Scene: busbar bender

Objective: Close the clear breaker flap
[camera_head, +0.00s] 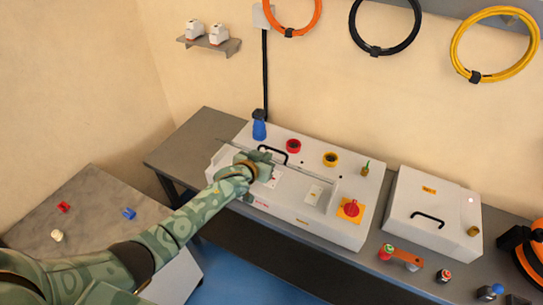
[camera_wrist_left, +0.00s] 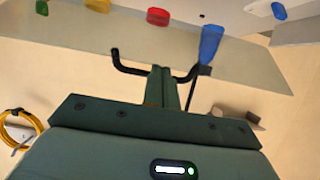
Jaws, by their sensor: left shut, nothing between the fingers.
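The clear breaker flap (camera_wrist_left: 90,38) is a see-through panel with a black bar handle (camera_head: 272,150) on the white bender machine (camera_head: 310,222). In the head view its thin edge (camera_head: 312,170) runs right from my gripper, and it seems raised. My left gripper (camera_head: 264,166) is shut and empty beside the handle. In the left wrist view, the shut fingers (camera_wrist_left: 161,85) are between the two ends of the handle (camera_wrist_left: 125,69); I cannot tell whether they touch the flap. My right gripper is not in view.
A white box (camera_head: 432,205) stands right on the grey bench (camera_head: 185,150). A side table (camera_head: 95,205) holds small parts.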

